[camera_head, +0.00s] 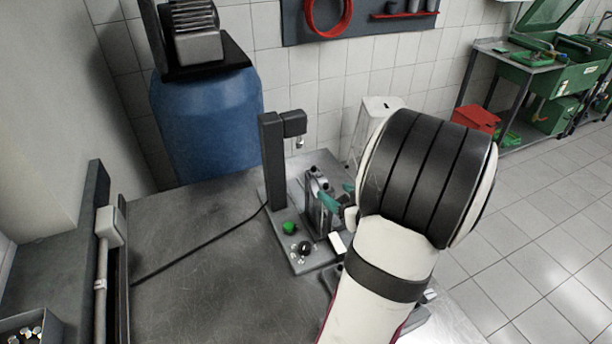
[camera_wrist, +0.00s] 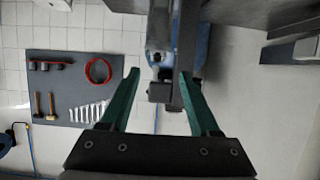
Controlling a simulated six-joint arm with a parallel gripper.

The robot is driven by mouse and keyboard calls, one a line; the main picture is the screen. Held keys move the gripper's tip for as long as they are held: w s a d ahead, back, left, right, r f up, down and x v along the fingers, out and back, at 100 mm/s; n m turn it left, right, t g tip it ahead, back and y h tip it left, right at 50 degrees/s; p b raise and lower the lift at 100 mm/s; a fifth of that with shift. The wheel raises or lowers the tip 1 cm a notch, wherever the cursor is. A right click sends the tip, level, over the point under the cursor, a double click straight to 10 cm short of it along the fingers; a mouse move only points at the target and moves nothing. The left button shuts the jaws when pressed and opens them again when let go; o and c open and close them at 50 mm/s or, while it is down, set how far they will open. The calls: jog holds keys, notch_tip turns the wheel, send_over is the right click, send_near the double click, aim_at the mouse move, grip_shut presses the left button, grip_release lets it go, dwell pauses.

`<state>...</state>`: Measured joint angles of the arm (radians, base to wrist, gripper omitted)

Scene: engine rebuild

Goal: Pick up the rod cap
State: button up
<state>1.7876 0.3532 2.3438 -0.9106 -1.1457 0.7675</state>
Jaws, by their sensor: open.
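I cannot pick out the rod cap for certain in either view. My gripper (camera_wrist: 160,74) is open, with its two green fingers well apart and nothing clearly held between them in the wrist view. In the head view the green fingers of my gripper (camera_head: 338,195) show beside the bench fixture, partly hidden by my own arm. My arm also covers the bench to the right of the fixture.
A bin of small metal parts (camera_head: 30,328) sits at the lower left. A blue barrel (camera_head: 207,120) stands behind. The bench's left middle (camera_head: 200,270) is mostly clear, crossed by a cable.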

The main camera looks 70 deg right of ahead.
aim_at(321, 177)
jog(key=x, duration=0.6)
jog(key=r+x, duration=0.1)
jog(key=x, duration=0.3)
jog(key=shift+d+f, duration=0.1)
jog(key=shift+d, duration=0.25)
grip_shut()
